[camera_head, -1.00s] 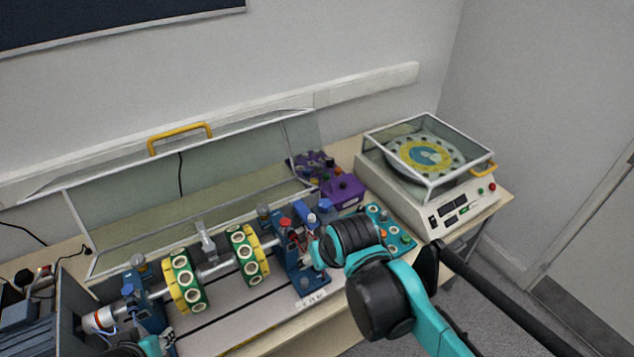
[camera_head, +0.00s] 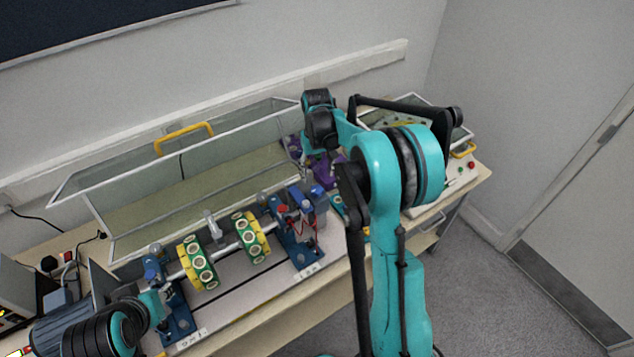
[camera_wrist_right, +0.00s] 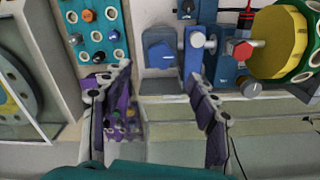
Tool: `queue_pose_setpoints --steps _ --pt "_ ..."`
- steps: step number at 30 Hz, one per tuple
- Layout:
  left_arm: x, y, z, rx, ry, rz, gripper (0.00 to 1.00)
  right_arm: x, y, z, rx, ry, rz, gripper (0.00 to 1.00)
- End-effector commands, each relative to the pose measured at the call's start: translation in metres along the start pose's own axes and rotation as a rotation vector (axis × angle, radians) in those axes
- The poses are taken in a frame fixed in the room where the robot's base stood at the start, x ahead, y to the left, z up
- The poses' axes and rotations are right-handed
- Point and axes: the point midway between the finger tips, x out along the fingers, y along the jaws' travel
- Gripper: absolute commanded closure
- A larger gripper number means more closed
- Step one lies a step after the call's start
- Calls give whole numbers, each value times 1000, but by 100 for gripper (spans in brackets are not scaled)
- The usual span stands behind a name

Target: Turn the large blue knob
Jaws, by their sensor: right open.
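I cannot tell whether a finger touches the knob. In the head view my right gripper (camera_head: 306,160) hangs above the right end of the shaft rig, near the blue bearing block (camera_head: 300,235). The knob is hard to make out there. My left arm shows at lower left, its fingers unclear.
A purple box (camera_wrist_right: 122,112) lies behind the left finger in the wrist view. A teal panel with several knobs (camera_wrist_right: 95,28) is at upper left. Green-yellow discs (camera_head: 197,264) sit on the shaft. An open clear cover (camera_head: 190,190) stands behind the rig.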

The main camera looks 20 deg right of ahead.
Motion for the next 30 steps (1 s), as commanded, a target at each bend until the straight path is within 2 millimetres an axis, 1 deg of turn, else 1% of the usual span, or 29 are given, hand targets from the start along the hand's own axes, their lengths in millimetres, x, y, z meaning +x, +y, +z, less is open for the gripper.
queue_pose_setpoints --steps 1,6,9,12,16,23,24,26,27,29,30 --pt "1 0 1 0 0 0 67 8 0 0 0 0 0 41" --pt "4 0 3 0 0 0 67 37 0 0 0 1 0 41" --pt "4 0 3 0 0 0 67 52 0 0 0 2 0 41" --pt "5 0 4 0 0 0 67 63 0 0 0 2 0 41" --pt "5 0 4 0 0 0 67 70 0 0 0 2 0 41" --pt "5 0 4 0 0 0 67 70 0 0 0 2 0 41" --pt "5 0 4 0 0 0 67 70 0 0 0 2 0 46" --pt "5 0 4 0 0 0 67 70 0 0 0 2 0 62" --pt "5 0 4 0 0 0 67 70 0 0 0 2 0 72" --pt "5 0 4 0 0 0 67 70 0 0 0 2 0 88" --pt "5 0 4 0 0 0 67 70 0 0 0 2 0 91"
